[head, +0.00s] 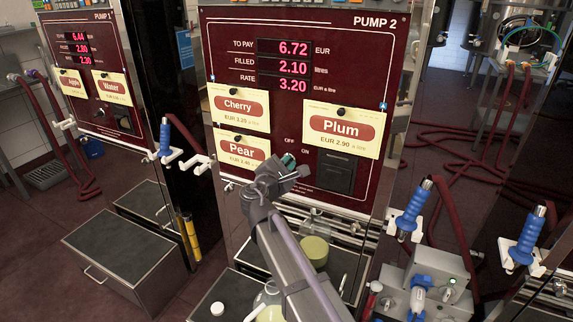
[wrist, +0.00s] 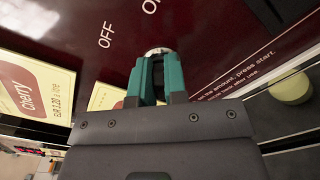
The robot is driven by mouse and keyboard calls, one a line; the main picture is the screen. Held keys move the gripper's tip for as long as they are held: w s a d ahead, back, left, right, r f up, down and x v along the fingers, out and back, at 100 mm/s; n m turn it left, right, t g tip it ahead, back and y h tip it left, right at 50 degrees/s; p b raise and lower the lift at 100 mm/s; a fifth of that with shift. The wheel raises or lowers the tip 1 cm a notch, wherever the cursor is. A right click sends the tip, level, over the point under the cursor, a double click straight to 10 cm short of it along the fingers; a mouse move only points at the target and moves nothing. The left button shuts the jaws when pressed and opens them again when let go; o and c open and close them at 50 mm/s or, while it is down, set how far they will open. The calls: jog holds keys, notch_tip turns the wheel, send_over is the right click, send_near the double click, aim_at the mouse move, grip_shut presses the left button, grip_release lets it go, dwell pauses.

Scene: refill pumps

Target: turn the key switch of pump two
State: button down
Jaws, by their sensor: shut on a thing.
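Pump two (head: 300,22) is the dark red panel in the middle of the head view, with OFF and ON printed on its lower part. My gripper (head: 289,160) reaches that spot from below, and its teal fingers also show in the wrist view (wrist: 159,68). They are shut on the key switch (wrist: 157,51). Only a silver, rounded edge of the switch shows at the fingertips; the rest is hidden between them. In the head view my gripper covers the switch. I cannot tell which way the key points.
Cherry (head: 240,106), Pear (head: 241,150) and Plum (head: 341,130) cards hang close around my gripper. A dark recess (head: 335,172) is to its right. Below are a yellow-green container (head: 315,250) and a white cap (head: 217,308). Blue-handled nozzles (head: 413,207) hang at the right.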

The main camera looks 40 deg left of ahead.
jog(key=n, duration=0.4)
jog(key=shift+a+r, duration=0.1)
jog(key=n, duration=0.5)
jog(key=shift+s+a, duration=0.1)
jog(key=shift+a, duration=0.05)
jog(key=shift+n, duration=0.3)
jog(key=c, duration=1.2)
grip_release()
jog(key=shift+o, duration=0.2)
jog(key=v, duration=1)
jog(key=shift+s, duration=0.4)
